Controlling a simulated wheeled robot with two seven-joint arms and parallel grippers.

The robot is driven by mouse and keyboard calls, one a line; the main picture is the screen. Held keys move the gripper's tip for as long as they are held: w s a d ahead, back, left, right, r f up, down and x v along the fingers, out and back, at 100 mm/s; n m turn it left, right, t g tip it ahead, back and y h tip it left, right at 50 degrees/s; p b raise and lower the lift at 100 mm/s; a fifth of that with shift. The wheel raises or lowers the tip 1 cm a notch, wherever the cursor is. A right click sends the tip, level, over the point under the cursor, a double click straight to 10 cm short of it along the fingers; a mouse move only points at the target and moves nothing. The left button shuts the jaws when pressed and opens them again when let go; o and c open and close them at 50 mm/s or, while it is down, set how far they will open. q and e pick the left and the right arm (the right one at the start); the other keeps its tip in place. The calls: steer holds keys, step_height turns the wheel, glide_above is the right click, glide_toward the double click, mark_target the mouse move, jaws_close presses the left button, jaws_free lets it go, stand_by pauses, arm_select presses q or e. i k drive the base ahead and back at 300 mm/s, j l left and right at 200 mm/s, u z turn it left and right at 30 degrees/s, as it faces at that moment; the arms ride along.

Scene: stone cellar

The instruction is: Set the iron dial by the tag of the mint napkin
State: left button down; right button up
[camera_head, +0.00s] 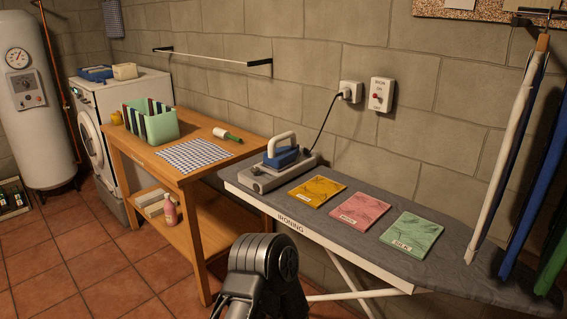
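The mint napkin (412,231) lies flat at the right of the three napkins on the grey ironing board (345,240). Its white tag (402,245) faces me, but its lettering is too small to read surely. A pink napkin (360,208) and a yellow napkin (317,190) lie to its left, also tagged. The blue and white iron (285,155) sits on a grey rest at the board's left end. I cannot make out its dial. A dark arm link of mine shows at the bottom centre; neither gripper is visible.
A cord runs from the iron to a wall socket (350,91) beside a switch box (381,94) with a red spot. Hanging cloths (545,170) crowd the board's right end. A wooden table (200,170) with a green rack (152,122) and checked cloth stands left.

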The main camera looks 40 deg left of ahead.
mark_target(255, 170)
steer(key=u, duration=1.2)
